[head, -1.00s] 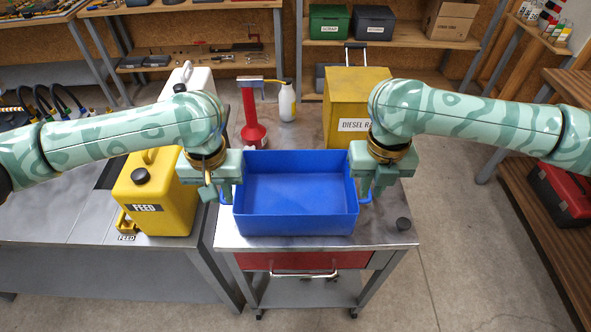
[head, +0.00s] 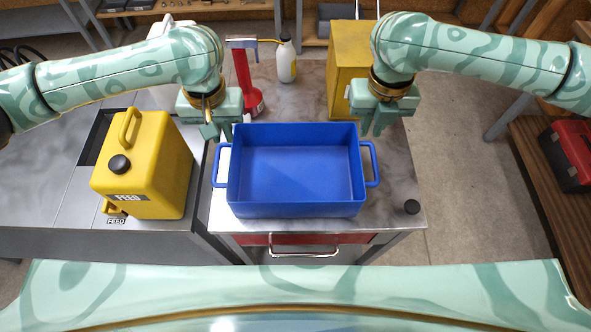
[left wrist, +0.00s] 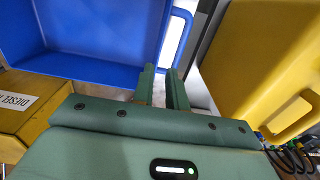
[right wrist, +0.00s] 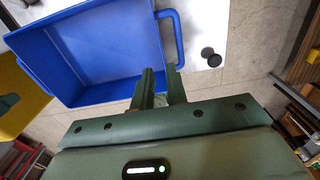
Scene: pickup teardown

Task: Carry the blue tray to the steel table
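The blue tray (head: 294,208) is empty and sits level on a metal-topped wheeled table (head: 392,205) with a red drawer. Its left handle (head: 219,166) and right handle (head: 374,163) are both free. My left gripper (head: 221,134) is above and behind the left handle, apart from it, fingers parted and empty. The left wrist view shows that handle (left wrist: 178,38) just beyond the fingertips. My right gripper (head: 377,130) is likewise beyond the right handle, parted and empty. The right wrist view shows its handle (right wrist: 174,35) ahead of the fingertips.
A yellow FEED canister (head: 150,170) stands on the grey metal bench (head: 50,205) at left. Behind the tray are a red stand (head: 245,80), a white bottle (head: 287,62) and a yellow container (head: 345,75). A black knob (head: 412,207) is at the table's front right corner.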

